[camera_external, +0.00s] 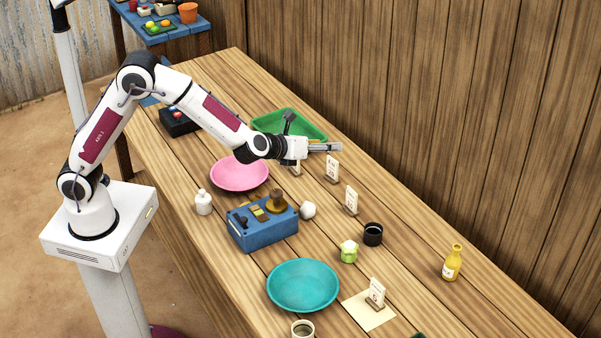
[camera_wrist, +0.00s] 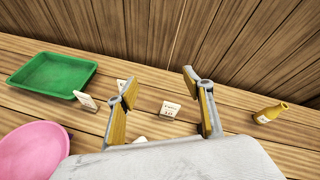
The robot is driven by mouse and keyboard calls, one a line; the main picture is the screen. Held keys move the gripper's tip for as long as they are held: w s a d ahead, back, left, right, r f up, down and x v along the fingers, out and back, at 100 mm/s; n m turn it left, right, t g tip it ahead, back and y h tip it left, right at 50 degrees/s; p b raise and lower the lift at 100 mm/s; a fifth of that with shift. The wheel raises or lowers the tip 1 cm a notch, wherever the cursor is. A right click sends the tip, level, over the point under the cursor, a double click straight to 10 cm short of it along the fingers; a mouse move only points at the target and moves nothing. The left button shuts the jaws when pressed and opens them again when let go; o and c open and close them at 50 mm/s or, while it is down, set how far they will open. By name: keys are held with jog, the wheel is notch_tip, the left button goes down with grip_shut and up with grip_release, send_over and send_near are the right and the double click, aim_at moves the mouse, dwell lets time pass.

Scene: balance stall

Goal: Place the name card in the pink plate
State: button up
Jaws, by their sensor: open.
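The pink plate (camera_external: 238,176) lies on the wooden table below my forearm, left of my gripper; it also shows at the lower left of the wrist view (camera_wrist: 32,150). Several white cards stand in small wooden holders: one card (camera_external: 332,166) just below my gripper, another (camera_external: 351,198) nearer, one partly hidden behind my gripper, and one (camera_external: 376,291) on a paper sheet. Which is the name card I cannot tell. In the wrist view, a card (camera_wrist: 169,110) shows between my fingers and another (camera_wrist: 87,101) to their left. My gripper (camera_wrist: 160,88) is open and empty above the table.
A green tray (camera_external: 310,126) lies behind the pink plate. A blue box (camera_external: 265,232), white bottle (camera_external: 203,203), black cup (camera_external: 373,234), green jar (camera_external: 349,254) and teal plate (camera_external: 303,296) stand nearer. A yellow bottle (camera_external: 452,264) stands right. A plank wall (camera_external: 450,110) runs behind.

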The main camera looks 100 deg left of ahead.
jog(key=s+d+r+n+g+h, duration=0.1)
jog(key=s+d+r+n, duration=0.25)
jog(key=s, duration=0.35)
jog(key=s+d+r+n+g, duration=0.1)
jog(key=s+d+r+n, duration=0.1)
jog(key=s+r+n, duration=0.3)
jog(key=s+d+r+n+g+h, duration=0.1)
jog(key=s+d+n, duration=0.15)
jog(key=s, duration=0.55)
jog(key=s+d+f+n+h, duration=0.2)
jog(key=s+d+n+h, duration=0.2)
jog(key=s+d, duration=0.6)
jog(key=s+d+f+n+h, duration=0.1)
jog(key=s+d+n+h, duration=0.3)
jog(key=s+d, duration=0.7)
jog(key=shift+d+f+n+t+h, duration=0.3)
jog(key=shift+f+n+h, duration=0.1)
jog(key=shift+n, duration=0.7)
jog(key=shift+o, duration=0.8)
jog(key=shift+a+r, duration=0.1)
